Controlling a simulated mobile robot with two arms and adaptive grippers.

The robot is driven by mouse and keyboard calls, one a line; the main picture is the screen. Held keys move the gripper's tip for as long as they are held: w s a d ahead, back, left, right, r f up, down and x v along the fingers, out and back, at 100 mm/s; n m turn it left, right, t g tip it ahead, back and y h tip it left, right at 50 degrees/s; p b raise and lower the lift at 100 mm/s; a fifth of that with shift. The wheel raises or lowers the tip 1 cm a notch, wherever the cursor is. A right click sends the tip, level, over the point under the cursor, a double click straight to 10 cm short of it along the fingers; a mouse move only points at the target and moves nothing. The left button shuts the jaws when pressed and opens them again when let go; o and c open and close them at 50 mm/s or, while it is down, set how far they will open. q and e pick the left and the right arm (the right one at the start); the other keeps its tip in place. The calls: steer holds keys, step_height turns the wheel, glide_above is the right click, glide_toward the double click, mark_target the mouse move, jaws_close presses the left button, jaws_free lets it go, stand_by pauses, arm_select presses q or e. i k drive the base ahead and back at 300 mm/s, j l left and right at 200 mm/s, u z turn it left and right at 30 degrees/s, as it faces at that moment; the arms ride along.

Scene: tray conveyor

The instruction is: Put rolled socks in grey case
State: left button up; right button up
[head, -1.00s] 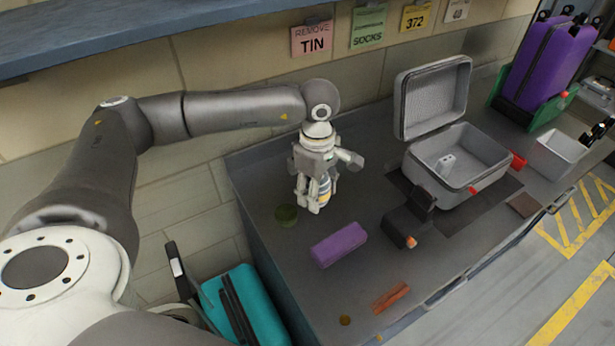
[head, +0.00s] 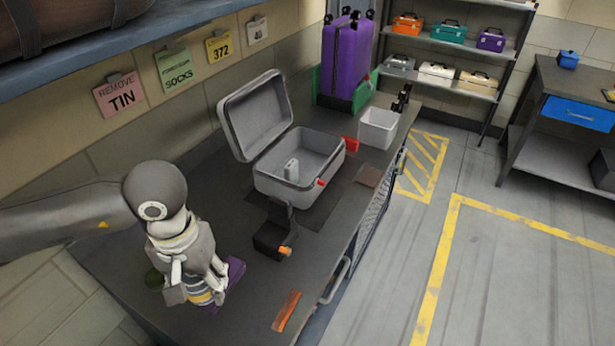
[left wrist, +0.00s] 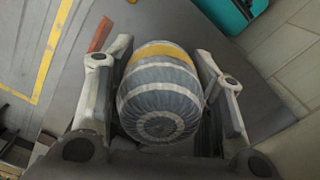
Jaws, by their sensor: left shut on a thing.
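The rolled socks, striped grey-blue, white and yellow, show in the left wrist view (left wrist: 158,98) and partly in the head view (head: 201,298). My left gripper (head: 205,291) is shut on them, one finger on each side, at the lower left over the bench. The grey case (head: 285,190) stands open farther back, its lid (head: 254,114) raised at the left. A small whitish object (head: 291,169) is inside the case. The left gripper is in front of the case, apart from it. My right gripper is not in view.
A black holder (head: 271,238) stands before the case. A reddish-brown strip (head: 286,311) lies near the front edge. A white bin (head: 378,128) and purple suitcase (head: 345,58) stand behind.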

mark_target(310, 163)
steer(key=i+l, duration=0.1)
steer(key=l, duration=0.3)
steer(key=i+l, duration=0.15)
steer(key=l, duration=0.3)
steer(key=i+l, duration=0.1)
steer(key=l, duration=0.3)
steer(key=i+l+z, duration=0.1)
steer(key=l, duration=0.3)
steer(key=i+j, duration=0.2)
steer(key=i, duration=0.3)
steer(key=i+j, duration=0.25)
steer(key=i, duration=0.2)
steer(key=l+z, duration=0.05)
